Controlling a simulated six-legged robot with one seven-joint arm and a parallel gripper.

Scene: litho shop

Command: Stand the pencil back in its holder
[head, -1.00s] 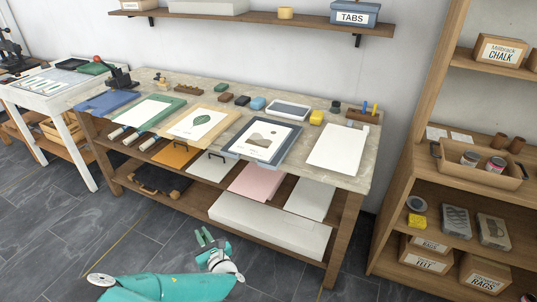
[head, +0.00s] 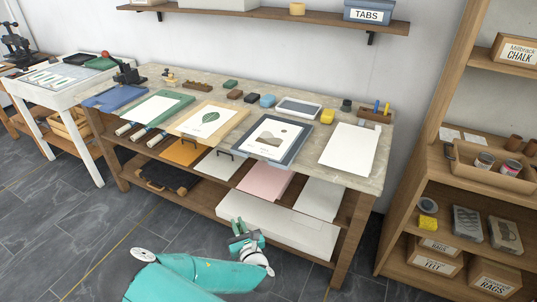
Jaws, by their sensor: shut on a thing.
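The holder, a small wooden block (head: 369,115) with upright blue and yellow sticks in it, stands at the back right corner of the workbench (head: 330,178). My gripper (head: 238,226) is low in front of the bench, over the white slab on its lower shelf in the picture, well to the left of and below the holder. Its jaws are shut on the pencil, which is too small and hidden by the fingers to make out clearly.
A white sheet (head: 348,149) lies in front of the holder, with a yellow block (head: 327,116) and a dark jar (head: 346,106) to its left. A wall shelf (head: 270,16) hangs above. A wooden shelf unit (head: 410,215) stands at right.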

